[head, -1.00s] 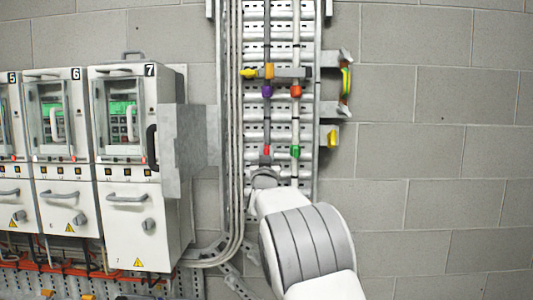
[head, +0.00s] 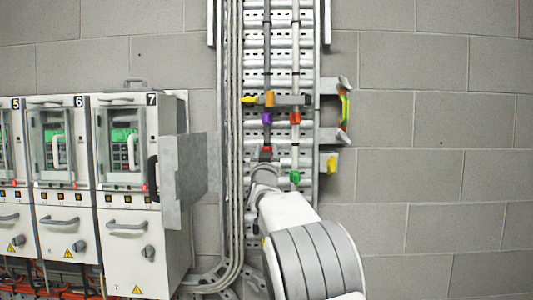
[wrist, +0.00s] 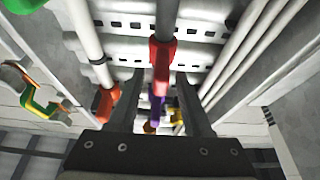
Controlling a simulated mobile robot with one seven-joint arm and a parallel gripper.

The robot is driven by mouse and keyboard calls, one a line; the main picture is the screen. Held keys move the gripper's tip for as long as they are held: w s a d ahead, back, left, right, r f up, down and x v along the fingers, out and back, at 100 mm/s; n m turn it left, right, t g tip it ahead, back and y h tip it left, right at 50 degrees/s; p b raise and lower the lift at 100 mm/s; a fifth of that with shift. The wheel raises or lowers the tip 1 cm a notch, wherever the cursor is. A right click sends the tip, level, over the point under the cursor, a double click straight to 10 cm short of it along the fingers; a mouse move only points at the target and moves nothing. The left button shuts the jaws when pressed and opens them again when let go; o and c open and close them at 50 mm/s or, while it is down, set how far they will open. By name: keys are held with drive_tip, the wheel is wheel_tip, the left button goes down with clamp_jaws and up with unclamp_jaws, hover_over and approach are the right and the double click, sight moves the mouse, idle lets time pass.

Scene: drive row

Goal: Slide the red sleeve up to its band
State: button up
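The red sleeve (head: 266,150) sits on the left upright pipe, just above my gripper (head: 265,165). In the wrist view the red sleeve (wrist: 162,52) lies between the two fingertips of my gripper (wrist: 161,76), which look closed in on its sides; the exact contact is hard to see. A purple piece (head: 267,118) is on the same pipe a short way above the sleeve; it also shows in the wrist view (wrist: 157,105). I cannot tell a separate band for the red sleeve.
The right pipe carries an orange-red piece (head: 295,118) and a green piece (head: 295,177). A grey crossbar (head: 285,100) with yellow and orange parts crosses above the purple piece. Brackets stick out at right. A grey metal panel (head: 184,180) and cabinets stand at left.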

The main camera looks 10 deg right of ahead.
drive_tip(key=shift+s+f, duration=0.1)
drive_tip(key=shift+f, duration=0.1)
drive_tip(key=shift+s+f+b, duration=0.1)
drive_tip(key=shift+s+b, duration=0.1)
drive_tip(key=shift+b, duration=0.1)
drive_tip(key=b+v, duration=0.6)
drive_tip(key=v, duration=1)
drive_tip(key=shift+s+a+b, duration=0.15)
drive_tip(key=shift+s+b, duration=0.15)
drive_tip(key=shift+s, duration=0.1)
drive_tip(key=s+d+f+g+y, duration=0.1)
drive_tip(key=s+f+g, duration=0.4)
drive_tip(key=s+f, duration=0.4)
drive_tip(key=s+d+f+n+g+y, duration=0.1)
drive_tip(key=s+f+g+y, duration=0.1)
drive_tip(key=s+f+g, duration=0.4)
drive_tip(key=s+d+f+n+g+y, duration=0.1)
drive_tip(key=s+f+g, duration=0.4)
drive_tip(key=s+f, duration=0.8)
drive_tip(key=s, duration=1)
drive_tip(key=shift+s+d+f+g, duration=0.2)
drive_tip(key=shift+s+f+g, duration=0.1)
